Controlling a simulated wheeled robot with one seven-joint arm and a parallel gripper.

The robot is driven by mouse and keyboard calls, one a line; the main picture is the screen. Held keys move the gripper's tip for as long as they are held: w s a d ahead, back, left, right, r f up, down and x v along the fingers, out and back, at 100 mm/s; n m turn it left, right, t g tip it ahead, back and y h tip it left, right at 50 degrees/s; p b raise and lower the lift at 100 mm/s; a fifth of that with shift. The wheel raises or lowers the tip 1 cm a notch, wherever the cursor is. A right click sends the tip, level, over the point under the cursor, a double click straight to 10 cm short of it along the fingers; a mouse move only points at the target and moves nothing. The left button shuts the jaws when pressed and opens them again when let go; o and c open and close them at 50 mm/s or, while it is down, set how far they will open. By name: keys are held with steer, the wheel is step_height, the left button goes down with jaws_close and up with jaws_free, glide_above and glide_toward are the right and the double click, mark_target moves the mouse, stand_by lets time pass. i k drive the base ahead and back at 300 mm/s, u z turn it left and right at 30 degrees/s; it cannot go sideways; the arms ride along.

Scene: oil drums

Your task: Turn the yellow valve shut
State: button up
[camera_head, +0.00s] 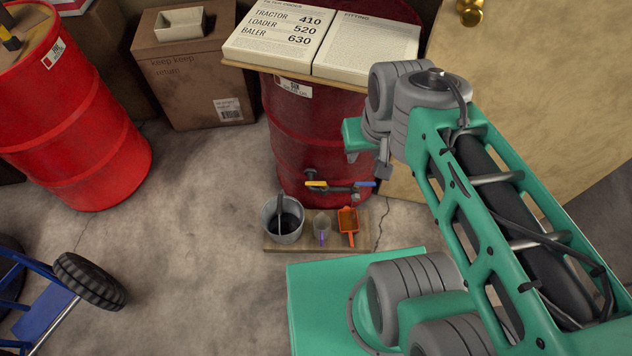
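The yellow valve handle (317,183) is on dark pipework low on the front of a dark red drum (312,130). The handle lies roughly level across the picture, at the left of the pipework. A blue handle (365,183) sits at the right end of the same pipework. My gripper (367,158) is at the end of my arm, above and to the right of the yellow handle in the picture, apart from it. Its fingers are small and partly hidden by my wrist, so I cannot tell whether they are open.
Below the pipework, a wooden board (273,244) holds a grey bucket (269,232) with dark contents, a small cup (322,226) and an orange scoop (349,222). A bright red drum (75,130), brown box (195,75) and blue cart (45,318) stand left.

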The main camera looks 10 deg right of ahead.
mark_target(323, 184)
steer(key=z, duration=1.9)
steer(key=k, duration=0.9)
steer(key=u, duration=2.45)
steer(key=i, duration=0.5)
